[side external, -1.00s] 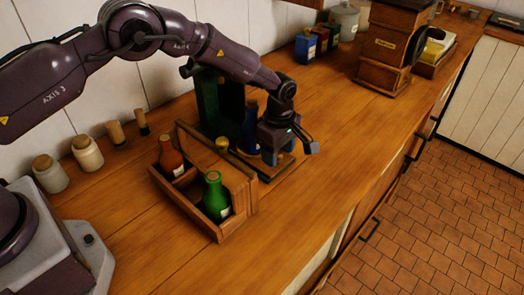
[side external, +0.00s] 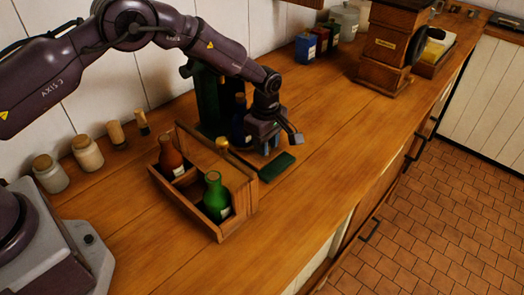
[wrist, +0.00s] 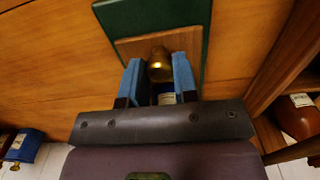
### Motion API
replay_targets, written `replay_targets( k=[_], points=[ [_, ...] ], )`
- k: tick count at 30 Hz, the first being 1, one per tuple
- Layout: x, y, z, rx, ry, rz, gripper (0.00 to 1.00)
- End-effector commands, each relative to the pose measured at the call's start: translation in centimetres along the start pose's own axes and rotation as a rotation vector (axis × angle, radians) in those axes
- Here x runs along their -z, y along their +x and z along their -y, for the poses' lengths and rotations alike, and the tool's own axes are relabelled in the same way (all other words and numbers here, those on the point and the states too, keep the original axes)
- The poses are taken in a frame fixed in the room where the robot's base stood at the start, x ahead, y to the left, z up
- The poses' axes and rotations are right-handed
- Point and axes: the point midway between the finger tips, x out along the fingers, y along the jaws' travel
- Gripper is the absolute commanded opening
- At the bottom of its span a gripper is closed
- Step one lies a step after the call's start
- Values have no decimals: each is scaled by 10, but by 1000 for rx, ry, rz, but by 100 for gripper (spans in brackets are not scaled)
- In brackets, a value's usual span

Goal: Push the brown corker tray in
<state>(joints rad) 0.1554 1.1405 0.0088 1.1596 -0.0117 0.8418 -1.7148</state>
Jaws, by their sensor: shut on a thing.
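The green corker (side external: 207,98) stands upright against the wall, with a blue bottle (side external: 240,122) in it. Its flat green base (side external: 277,163) shows in front of my gripper (side external: 268,148). In the wrist view, the brown tray (wrist: 128,47) lies on the green base (wrist: 145,12), with a brass knob (wrist: 160,68) on it. My gripper's blue fingers (wrist: 159,75) are shut on the knob from both sides. A sliver of the bottle's label (wrist: 166,98) shows between the fingers. In the side view, my gripper hides most of the tray.
A wooden crate (side external: 250,195) with a green bottle (side external: 216,198) and a reddish-brown bottle (side external: 171,157) stands close to the left of the corker. Small tins (side external: 306,48) and a wooden grinder (side external: 388,50) stand farther back. The counter on the right is clear.

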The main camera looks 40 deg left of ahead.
Motion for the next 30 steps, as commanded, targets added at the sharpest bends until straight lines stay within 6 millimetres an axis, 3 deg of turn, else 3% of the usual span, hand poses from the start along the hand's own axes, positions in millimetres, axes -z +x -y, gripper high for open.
replay_targets(
  k=[30],
  points=[
    [70, -1, 0, -2, -1, -2, 9]
  ],
)
